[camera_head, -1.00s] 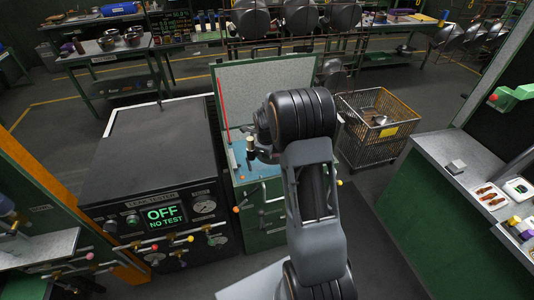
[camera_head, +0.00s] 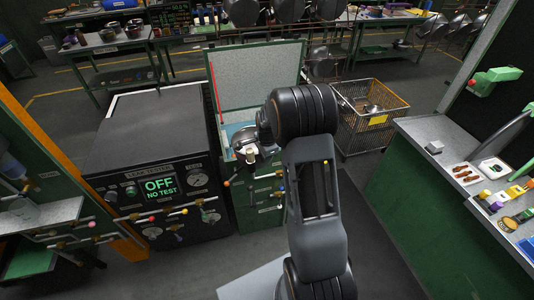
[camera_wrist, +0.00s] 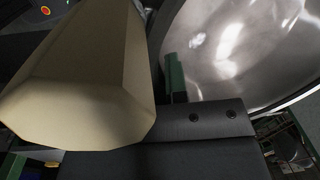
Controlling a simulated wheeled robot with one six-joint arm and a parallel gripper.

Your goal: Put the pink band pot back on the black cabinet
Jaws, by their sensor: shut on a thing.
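A shiny metal pot (camera_head: 242,137) shows just left of my arm, over the green cabinet with the raised grey lid. In the wrist view the pot's bowl (camera_wrist: 240,50) fills the upper right. A tan, faceted piece (camera_wrist: 75,80), apparently its handle, is large and close at left. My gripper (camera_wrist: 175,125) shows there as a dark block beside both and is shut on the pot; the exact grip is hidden. No pink band shows on the visible part. The black cabinet (camera_head: 150,120), with a leak tester panel reading OFF, NO TEST, stands left; its top is bare.
The green cabinet (camera_head: 258,190) stands right against the black one, with its lid (camera_head: 258,80) raised. A wire basket (camera_head: 370,115) stands behind right. A grey-topped counter (camera_head: 440,160) with small tools is at right. Knobs and levers stick out in front of the black cabinet.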

